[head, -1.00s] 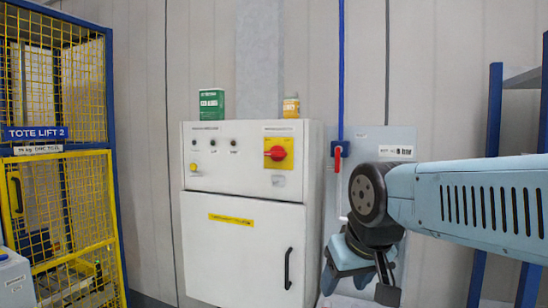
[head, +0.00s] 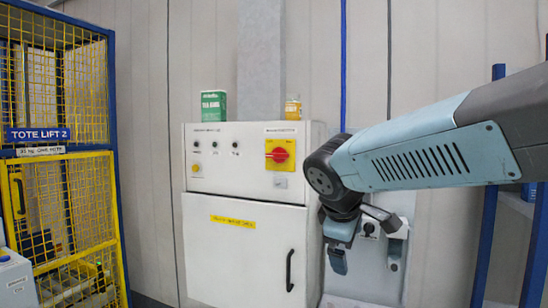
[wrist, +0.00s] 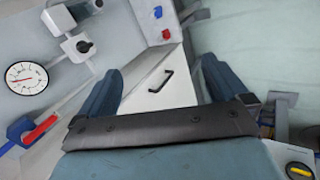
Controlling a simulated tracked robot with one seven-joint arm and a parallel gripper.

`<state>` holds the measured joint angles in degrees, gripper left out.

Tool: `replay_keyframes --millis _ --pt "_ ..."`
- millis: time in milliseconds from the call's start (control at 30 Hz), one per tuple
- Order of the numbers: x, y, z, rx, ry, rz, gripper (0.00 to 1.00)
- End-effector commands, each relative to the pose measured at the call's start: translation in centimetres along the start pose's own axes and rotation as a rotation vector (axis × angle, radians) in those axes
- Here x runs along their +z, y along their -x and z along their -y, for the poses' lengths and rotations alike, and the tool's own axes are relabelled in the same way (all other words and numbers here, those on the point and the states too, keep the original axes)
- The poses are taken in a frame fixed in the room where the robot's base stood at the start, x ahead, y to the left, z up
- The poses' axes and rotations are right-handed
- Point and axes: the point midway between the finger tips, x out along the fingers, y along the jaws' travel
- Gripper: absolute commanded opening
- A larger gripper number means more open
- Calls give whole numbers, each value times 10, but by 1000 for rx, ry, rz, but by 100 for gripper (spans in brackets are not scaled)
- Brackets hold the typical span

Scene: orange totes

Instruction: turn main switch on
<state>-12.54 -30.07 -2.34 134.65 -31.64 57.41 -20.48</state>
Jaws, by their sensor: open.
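The main switch (head: 280,153) is a red rotary knob on a yellow plate. It sits at the upper right of the white control cabinet's front (head: 245,210), and its grip looks roughly horizontal in the head view. My gripper (head: 366,250) is open and empty, right of the cabinet and lower than the switch, apart from it. In the wrist view its two blue fingers (wrist: 160,88) are spread wide, with a white door and a black handle (wrist: 161,80) beyond them. I cannot make out the main switch in the wrist view.
A green tin (head: 213,105) and a small yellow-capped jar (head: 292,108) stand on the cabinet. A wall panel with fittings (head: 370,275) lies behind my gripper. A round gauge (wrist: 27,78) and red valve handle (wrist: 40,131) show in the wrist view. A yellow cage (head: 60,180) stands left.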

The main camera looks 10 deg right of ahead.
Motion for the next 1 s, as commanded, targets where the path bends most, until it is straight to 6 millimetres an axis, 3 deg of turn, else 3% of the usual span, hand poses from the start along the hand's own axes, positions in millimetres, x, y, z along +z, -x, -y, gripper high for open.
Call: replay_keyframes --millis 267,500,600,733,833,1000 --pt "-76 5 -73 291 663 193 100" --pt "-175 34 -115 582 1174 414 100" --pt "-216 50 -122 698 1338 513 100" --pt "-257 69 -122 814 1477 616 100" --pt "-275 78 -121 866 1534 663 100" --pt "-283 79 -126 889 1556 688 100"
